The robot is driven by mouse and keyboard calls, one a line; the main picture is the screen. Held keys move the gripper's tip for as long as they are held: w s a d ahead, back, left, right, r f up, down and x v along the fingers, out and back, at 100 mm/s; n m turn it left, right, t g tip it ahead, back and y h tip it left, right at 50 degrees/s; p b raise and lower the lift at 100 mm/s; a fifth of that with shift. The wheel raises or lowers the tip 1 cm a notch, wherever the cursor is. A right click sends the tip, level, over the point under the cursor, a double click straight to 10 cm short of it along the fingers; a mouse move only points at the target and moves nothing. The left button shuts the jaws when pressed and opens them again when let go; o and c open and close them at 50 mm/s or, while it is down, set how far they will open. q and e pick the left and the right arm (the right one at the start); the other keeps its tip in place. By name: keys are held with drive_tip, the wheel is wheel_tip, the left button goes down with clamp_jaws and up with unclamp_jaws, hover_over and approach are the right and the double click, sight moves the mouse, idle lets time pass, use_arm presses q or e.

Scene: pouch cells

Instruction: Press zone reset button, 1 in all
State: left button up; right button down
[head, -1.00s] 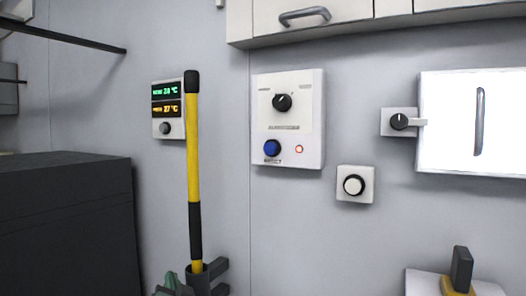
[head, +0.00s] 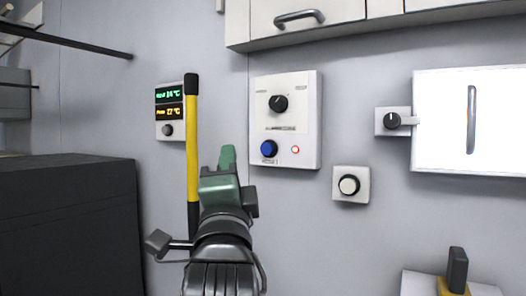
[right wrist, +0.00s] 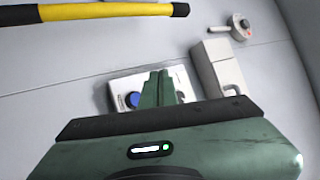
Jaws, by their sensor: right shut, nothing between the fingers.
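The blue reset button (head: 269,149) sits at the lower left of a white wall panel (head: 311,120), below a black knob (head: 278,103) and left of a small red-ringed light (head: 295,149). My right gripper (head: 227,158), green and dark grey, is raised with its fingers shut and empty. In the head view it shows left of the button, apart from it in the picture. In the right wrist view, the shut fingers (right wrist: 162,84) point towards the panel, and the blue button (right wrist: 133,99) shows just left of them. My left gripper is not in view.
A yellow and black pole (head: 192,120) stands left of the panel, partly behind my right gripper. A display box (head: 161,127) is on the wall behind it. A white round button (head: 349,185) and a bright panel (head: 438,120) are to the right. A dark cabinet (head: 70,220) stands left.

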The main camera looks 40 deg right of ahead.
sight(263, 153)
drive_tip(key=shift+s+d+r+m, duration=0.1)
drive_tip(key=shift+s+r+m, duration=0.05)
drive_tip(key=shift+s+m, duration=0.15)
drive_tip(key=shift+w, duration=0.1)
drive_tip(key=shift+w+d+p, duration=0.25)
drive_tip(key=shift+w+d, duration=0.3)
drive_tip(key=shift+d, duration=0.8)
drive_tip(key=shift+w+d+p, duration=0.25)
drive_tip(key=shift+w+d, duration=0.35)
drive_tip(key=shift+d, duration=0.75)
drive_tip(key=shift+w+d+p, duration=0.25)
drive_tip(key=shift+w+d, duration=0.3)
drive_tip(key=shift+d, duration=0.8)
drive_tip(key=shift+d, duration=0.1)
drive_tip(key=shift+w+d, duration=0.15)
drive_tip(key=shift+d, duration=0.15)
drive_tip(key=shift+w+d, duration=0.15)
drive_tip(key=shift+d, duration=0.3)
drive_tip(key=shift+a, duration=0.15)
drive_tip(key=shift+s+a, duration=0.35)
drive_tip(key=shift+a, duration=0.3)
